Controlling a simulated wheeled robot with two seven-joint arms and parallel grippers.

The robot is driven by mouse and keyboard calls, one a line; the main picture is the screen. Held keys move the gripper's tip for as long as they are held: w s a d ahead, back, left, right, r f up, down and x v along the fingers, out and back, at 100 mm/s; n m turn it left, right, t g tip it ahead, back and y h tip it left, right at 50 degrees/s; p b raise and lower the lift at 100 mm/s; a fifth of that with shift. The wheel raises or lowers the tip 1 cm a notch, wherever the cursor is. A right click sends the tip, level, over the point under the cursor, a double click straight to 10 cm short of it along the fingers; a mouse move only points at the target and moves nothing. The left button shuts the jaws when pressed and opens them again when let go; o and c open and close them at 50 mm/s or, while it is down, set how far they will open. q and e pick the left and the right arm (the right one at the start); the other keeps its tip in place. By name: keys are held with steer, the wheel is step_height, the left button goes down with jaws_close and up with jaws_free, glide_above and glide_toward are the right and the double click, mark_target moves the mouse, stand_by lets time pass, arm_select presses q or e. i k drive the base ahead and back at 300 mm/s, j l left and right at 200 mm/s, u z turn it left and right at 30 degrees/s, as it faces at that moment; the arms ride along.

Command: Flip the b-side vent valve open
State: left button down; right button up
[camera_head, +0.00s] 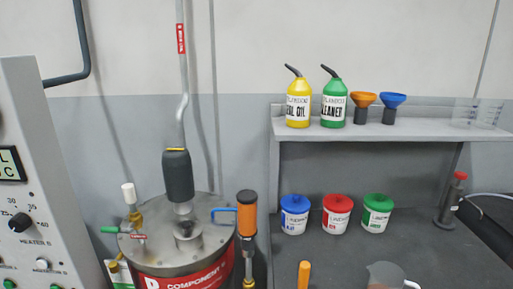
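A metal drum (160,258) with a red "COMPONENT" label stands at the lower left; the letter after that word is hard to read. On its lid, at the left, is a brass fitting (136,216) with a white top, a green handle (110,229) pointing left and a small red tag (138,236). A blue handle (222,210) sits at the lid's right edge. I cannot tell which is the vent valve, as the tag is too small to read. Neither of my grippers is in view.
A dark grey sleeve (178,175) on a vertical pipe rises from the lid. An orange-and-black cylinder (247,212) stands right of the drum. A control panel (35,190) borders the left. A workbench (430,250) with tubs and a bottle shelf (390,131) fills the right.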

mark_target(127, 230)
steer(key=j+u, duration=0.2)
steer(key=j, duration=0.4)
steer(key=i+j+u, duration=0.2)
steer(key=j, duration=0.45)
steer(key=k, duration=0.1)
